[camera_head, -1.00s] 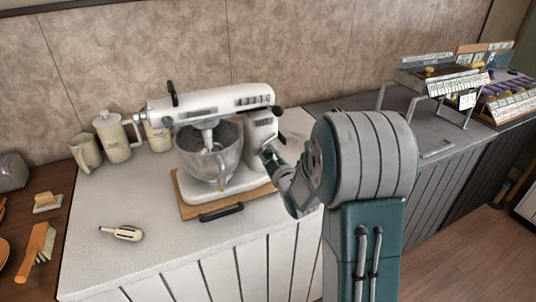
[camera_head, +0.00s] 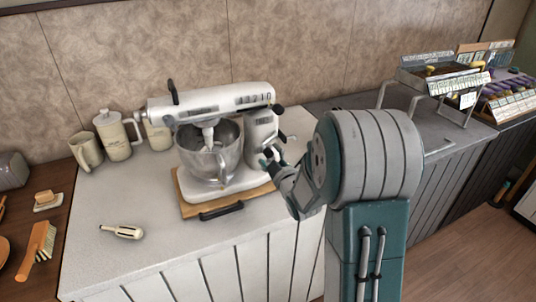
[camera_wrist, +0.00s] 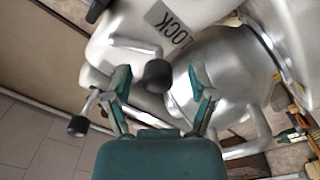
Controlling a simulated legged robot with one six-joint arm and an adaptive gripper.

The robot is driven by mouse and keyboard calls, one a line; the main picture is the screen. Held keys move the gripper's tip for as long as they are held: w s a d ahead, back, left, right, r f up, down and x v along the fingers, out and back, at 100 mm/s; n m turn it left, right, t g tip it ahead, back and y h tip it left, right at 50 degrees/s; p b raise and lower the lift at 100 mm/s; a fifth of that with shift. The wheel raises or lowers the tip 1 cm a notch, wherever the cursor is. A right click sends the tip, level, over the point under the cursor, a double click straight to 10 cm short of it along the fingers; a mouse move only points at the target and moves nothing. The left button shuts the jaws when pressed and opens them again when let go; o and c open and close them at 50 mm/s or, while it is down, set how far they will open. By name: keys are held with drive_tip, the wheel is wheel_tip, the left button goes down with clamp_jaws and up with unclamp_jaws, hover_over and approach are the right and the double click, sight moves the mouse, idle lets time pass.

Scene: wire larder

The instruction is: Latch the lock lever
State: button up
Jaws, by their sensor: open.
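A white stand mixer (camera_head: 212,101) with a steel bowl (camera_head: 203,150) stands on a wooden board. In the wrist view, a LOCK label (camera_wrist: 170,22) is on its white body. The lock lever (camera_wrist: 135,46), a short metal bar ending in a dark knob (camera_wrist: 158,75), lies beside the label. My gripper (camera_wrist: 162,92) is open, with one teal finger on each side of the dark knob. I cannot tell whether either finger touches it. In the head view my gripper (camera_head: 271,157) is at the mixer's right side, its fingertips partly hidden.
Another rod with a black knob (camera_wrist: 77,126) sticks out left of my gripper in the wrist view. The board (camera_head: 183,203) has a dark front handle. Cream canisters (camera_head: 116,138) stand at the left. A small cream-handled tool (camera_head: 122,232) lies on otherwise clear counter in front.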

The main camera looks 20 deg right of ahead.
drive_tip(key=s, duration=1.1)
drive_tip(key=shift+f, duration=0.25)
drive_tip(key=shift+w, duration=0.1)
drive_tip(key=s+a+r+m+g, duration=0.3)
drive_tip(key=s+a+m+g, duration=0.1)
drive_tip(key=s, duration=0.6)
drive_tip(key=s+a+r+m+g, duration=0.3)
drive_tip(key=s+a+m+g, duration=0.2)
drive_tip(key=s, duration=0.6)
drive_tip(key=a+g, duration=0.2)
drive_tip(key=g, duration=0.1)
drive_tip(key=shift+s+a+r+g, duration=0.2)
drive_tip(key=shift+a+r+g, duration=0.1)
drive_tip(key=shift+r, duration=0.1)
